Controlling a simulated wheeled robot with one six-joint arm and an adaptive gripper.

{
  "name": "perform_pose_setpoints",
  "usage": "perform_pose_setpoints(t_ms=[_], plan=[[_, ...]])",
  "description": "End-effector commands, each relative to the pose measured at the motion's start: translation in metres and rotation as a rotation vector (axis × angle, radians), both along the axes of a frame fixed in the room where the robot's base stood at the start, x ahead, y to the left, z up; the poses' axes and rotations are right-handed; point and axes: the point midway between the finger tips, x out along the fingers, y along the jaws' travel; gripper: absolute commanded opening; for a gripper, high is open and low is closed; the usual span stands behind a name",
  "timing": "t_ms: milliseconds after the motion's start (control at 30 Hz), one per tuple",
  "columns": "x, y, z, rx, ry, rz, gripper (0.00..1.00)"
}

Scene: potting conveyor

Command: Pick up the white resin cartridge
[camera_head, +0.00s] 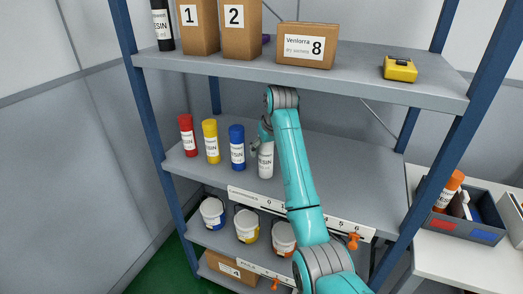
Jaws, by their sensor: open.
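The white resin cartridge (266,162) stands upright on the middle shelf. It is at the right end of a row with a red cartridge (187,136), a yellow cartridge (211,142) and a blue cartridge (237,147). My gripper (259,145) is open at the upper part of the white cartridge. My arm hides much of the gripper, and I cannot tell whether the fingers touch the cartridge.
The upper shelf (360,86) overhangs my gripper and carries boxes, a black cartridge (162,25) and a yellow device (399,69). The middle shelf (355,180) is bare right of my arm. A bin (437,222) holding an orange-capped cartridge (449,188) stands at right.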

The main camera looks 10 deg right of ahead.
Motion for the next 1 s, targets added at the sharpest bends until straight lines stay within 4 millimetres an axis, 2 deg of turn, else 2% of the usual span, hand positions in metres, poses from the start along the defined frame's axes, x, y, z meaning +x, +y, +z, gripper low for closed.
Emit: perform_pose_setpoints(t_ms=[67, 267, 367, 600, 1000], plan=[[-0.0031, -0.0015, -0.0100, 0.001, 0.005, -0.001, 0.81], [-0.0030, -0.0016, -0.0104, -0.001, 0.004, 0.000, 0.81], [-0.0030, -0.0016, -0.0104, -0.001, 0.004, 0.000, 0.61], [-0.0030, -0.0016, -0.0104, -0.001, 0.004, 0.000, 0.01], [-0.0023, -0.0013, -0.0076, 0.000, 0.002, 0.000, 0.01]])
